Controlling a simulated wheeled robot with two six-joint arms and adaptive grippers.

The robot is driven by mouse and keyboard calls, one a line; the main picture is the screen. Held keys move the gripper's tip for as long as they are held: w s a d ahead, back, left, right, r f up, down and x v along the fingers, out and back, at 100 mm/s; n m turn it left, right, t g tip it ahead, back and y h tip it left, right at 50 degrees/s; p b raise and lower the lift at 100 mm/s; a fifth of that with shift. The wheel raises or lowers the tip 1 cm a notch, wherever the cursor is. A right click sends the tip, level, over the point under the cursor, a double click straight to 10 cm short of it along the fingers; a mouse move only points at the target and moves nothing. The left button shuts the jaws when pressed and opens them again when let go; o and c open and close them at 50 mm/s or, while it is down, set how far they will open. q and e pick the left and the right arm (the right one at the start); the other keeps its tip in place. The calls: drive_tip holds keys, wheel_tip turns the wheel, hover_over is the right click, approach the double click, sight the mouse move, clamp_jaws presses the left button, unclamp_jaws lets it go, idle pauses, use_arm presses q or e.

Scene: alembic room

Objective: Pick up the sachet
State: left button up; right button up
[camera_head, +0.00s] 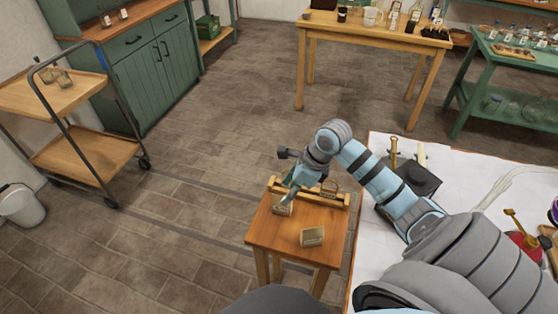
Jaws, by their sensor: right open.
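A small pale sachet or packet (312,236) lies on the right front part of the small wooden table (273,228). A second similar packet (282,209) is on the same table, farther back and left. My right gripper (288,197) points down just above this second packet and overlaps it in the picture. It is open; whether it touches the packet cannot be told. My left gripper is not in view.
A low wooden rack (335,198) stands along the table's back edge, close behind my right gripper. A white-covered surface (372,215) with tools is to the right. A two-shelf cart (90,150) stands left, with open tiled floor between.

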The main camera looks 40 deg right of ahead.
sight(277, 204)
drive_tip(key=x, duration=0.9)
drive_tip(key=shift+a, duration=0.1)
drive_tip(key=shift+c, duration=1)
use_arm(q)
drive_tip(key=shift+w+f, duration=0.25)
use_arm(e)
clamp_jaws()
